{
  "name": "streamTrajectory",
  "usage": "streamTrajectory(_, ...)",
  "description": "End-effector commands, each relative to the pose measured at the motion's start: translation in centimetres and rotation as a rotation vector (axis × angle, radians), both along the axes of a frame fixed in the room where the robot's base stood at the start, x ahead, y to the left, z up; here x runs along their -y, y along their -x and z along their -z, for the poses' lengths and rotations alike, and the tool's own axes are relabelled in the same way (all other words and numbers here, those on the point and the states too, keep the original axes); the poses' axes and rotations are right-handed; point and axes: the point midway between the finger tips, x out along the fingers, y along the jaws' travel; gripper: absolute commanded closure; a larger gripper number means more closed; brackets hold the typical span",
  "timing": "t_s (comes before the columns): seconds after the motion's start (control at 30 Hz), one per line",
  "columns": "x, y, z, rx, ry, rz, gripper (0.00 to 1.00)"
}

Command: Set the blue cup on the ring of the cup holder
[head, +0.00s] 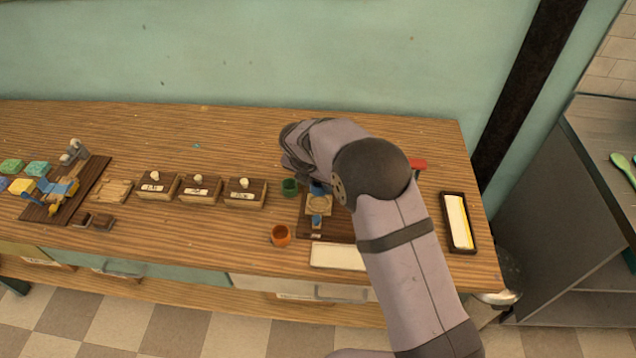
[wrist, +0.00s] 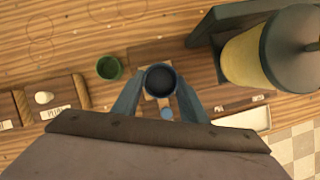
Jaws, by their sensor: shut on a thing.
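The blue cup (wrist: 161,80) is dark inside and upright between the two fingers of my gripper (wrist: 159,92) in the wrist view. My gripper is shut on it. In the head view a bit of blue (head: 318,188) shows at the fingers, beside my arm, which covers most of the gripper. The pale wooden cup holder (head: 319,206) stands on a dark brown board just in front of the fingers. In the wrist view part of the pale holder shows under the cup, which hides its ring. I cannot tell whether the cup touches it.
A green cup (head: 289,187) stands left of the holder and an orange cup (head: 280,235) nearer the front. A white tray (head: 338,256) lies in front. A large yellow container with a dark top (wrist: 255,55) stands close on the right in the wrist view. Labelled boxes (head: 200,190) line the left.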

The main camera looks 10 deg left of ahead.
Motion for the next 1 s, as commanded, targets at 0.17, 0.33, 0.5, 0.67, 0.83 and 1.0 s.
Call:
streamTrajectory(0.17,0.0,0.0,1.2,0.000,0.000,0.001,0.82)
streamTrajectory(0.33,0.0,0.0,2.5,0.000,0.000,0.001,0.82)
streamTrajectory(0.5,0.0,0.0,3.8,-0.001,-0.001,0.001,0.82)
streamTrajectory(0.67,0.0,0.1,4.6,-0.002,0.001,0.001,0.82)
streamTrajectory(0.83,0.0,0.0,5.2,0.000,0.000,0.001,0.82)
streamTrajectory(1.0,0.0,0.0,5.4,0.000,-0.001,0.002,0.82)
